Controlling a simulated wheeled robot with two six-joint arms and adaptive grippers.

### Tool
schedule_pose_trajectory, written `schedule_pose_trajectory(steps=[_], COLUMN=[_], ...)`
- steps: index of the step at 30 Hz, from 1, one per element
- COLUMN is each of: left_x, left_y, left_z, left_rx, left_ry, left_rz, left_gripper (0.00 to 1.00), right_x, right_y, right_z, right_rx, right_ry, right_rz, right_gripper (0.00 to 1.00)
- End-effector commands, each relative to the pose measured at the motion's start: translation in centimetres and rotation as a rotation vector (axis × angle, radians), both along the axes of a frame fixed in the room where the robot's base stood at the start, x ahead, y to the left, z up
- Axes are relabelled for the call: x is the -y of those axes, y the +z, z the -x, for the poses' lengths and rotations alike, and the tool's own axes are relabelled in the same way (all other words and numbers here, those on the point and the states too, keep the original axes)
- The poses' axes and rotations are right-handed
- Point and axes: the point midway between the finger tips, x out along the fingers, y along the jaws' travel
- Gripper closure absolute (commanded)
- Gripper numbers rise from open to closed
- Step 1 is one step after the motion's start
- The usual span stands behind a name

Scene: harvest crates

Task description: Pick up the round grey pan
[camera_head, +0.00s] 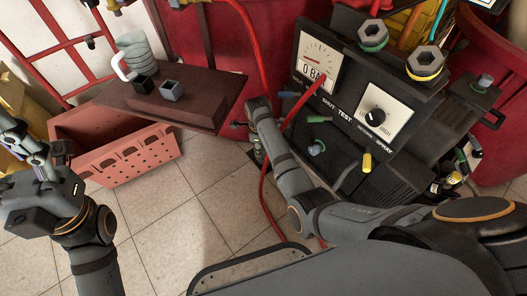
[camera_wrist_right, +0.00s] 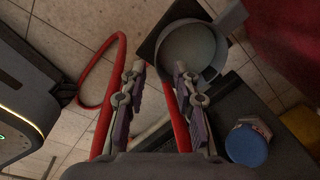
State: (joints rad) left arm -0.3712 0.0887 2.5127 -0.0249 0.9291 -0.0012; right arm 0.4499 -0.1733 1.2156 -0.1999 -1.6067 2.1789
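The round grey pan (camera_wrist_right: 188,48) is in the upper middle of the right wrist view, with its handle (camera_wrist_right: 234,18) pointing to the upper right. It rests on or over a dark square surface. My right gripper (camera_wrist_right: 159,68) is open, its two fingers apart with no object held between them. Its right fingertip overlaps the pan's near left edge in the picture; I cannot tell whether they touch. In the head view I cannot make out the pan or the right fingers. My left gripper (camera_head: 24,148) is at the left edge, its fingers partly cut off, far from the pan.
A black machine (camera_head: 350,115) with dials and knobs stands right of my right arm. Red hoses (camera_wrist_right: 103,125) run near the right gripper.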

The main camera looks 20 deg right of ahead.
Motion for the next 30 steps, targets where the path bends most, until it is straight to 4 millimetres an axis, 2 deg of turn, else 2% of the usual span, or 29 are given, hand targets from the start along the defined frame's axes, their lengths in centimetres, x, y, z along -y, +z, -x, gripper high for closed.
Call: schedule_pose_trajectory(steps=[7,14,23,30], left_x=[0.0,0.1,0.4,0.4], left_y=[-3.0,-3.3,-7.7,-7.6], left_z=[-0.2,-0.2,-0.4,-0.6], left_rx=[-0.001,-0.002,-0.009,-0.014], left_ry=[0.016,0.022,0.040,0.045], left_rz=[0.000,-0.002,-0.016,-0.015], left_gripper=[0.42,0.42,0.42,0.42], right_x=[0.3,0.3,0.6,0.6], right_y=[-4.7,-5.4,-10.2,-10.2], right_z=[-0.2,-0.3,-0.4,-0.4], right_rx=[-0.002,-0.001,0.000,0.000], right_ry=[0.002,0.003,0.003,0.003], right_rz=[0.003,0.001,0.000,0.000], right_gripper=[0.70,0.70,0.70,0.70])
